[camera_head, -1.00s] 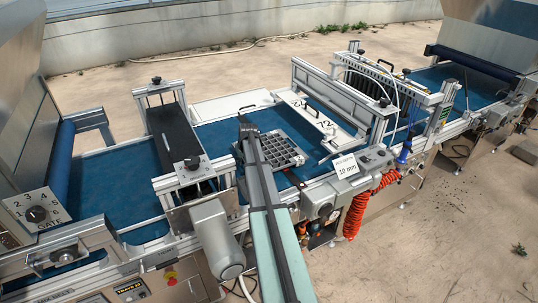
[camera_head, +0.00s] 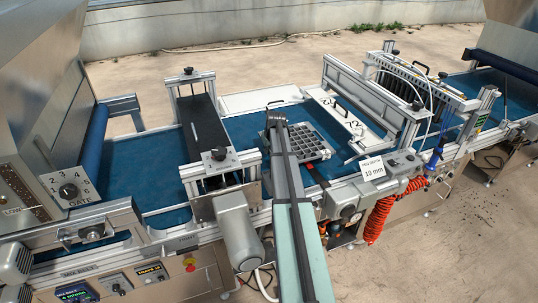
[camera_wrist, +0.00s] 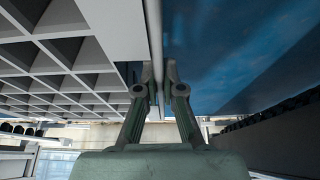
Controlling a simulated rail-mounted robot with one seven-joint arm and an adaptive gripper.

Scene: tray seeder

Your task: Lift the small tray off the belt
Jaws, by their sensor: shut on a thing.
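The small tray (camera_head: 326,153) is grey with a grid of square cells. In the head view it is at the belt's middle section, partly behind my arm. I cannot tell whether it touches the blue belt (camera_head: 240,131). My gripper (camera_head: 277,119) is at the tray's left side, its fingertips hidden in this view. In the wrist view my gripper (camera_wrist: 152,74) is shut on the tray's edge, with the tray's pale rim (camera_wrist: 118,28) and cells on the left and blue belt on the right.
A dark roller bridge (camera_head: 202,125) crosses the belt to the left. A white-framed crossbar unit (camera_head: 355,85) stands to the right. A small "10 mm" sign (camera_head: 373,168) and an orange coiled hose (camera_head: 378,220) are at the near rail.

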